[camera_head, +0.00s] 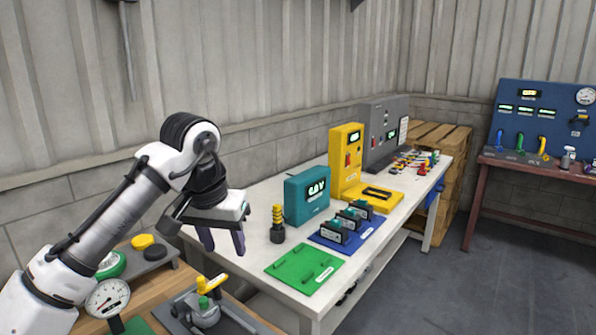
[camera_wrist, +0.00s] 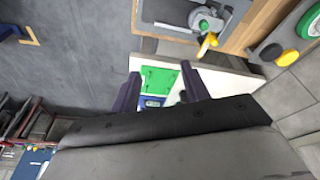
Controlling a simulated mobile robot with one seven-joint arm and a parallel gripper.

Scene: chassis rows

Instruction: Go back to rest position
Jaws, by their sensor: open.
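My gripper (camera_head: 222,238) hangs from my white and black arm at the left of the head view, fingers pointing down. It is in the air near the left end of the white table (camera_head: 258,257). In the wrist view my gripper (camera_wrist: 160,82) shows two dark purple fingers spread apart with nothing between them. Beyond the fingertips lies a green plate (camera_wrist: 157,79) on the table. The green plate (camera_head: 304,270) also shows in the head view, flat and empty, to the right of my gripper.
A blue mat (camera_head: 335,243) holds several dark modules. A teal box (camera_head: 307,196), a yellow unit (camera_head: 346,160) and a grey cabinet (camera_head: 385,125) stand behind. A wooden bench with a gauge (camera_head: 107,299) and valve (camera_head: 208,310) is at front left. Open floor (camera_head: 480,280) lies right.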

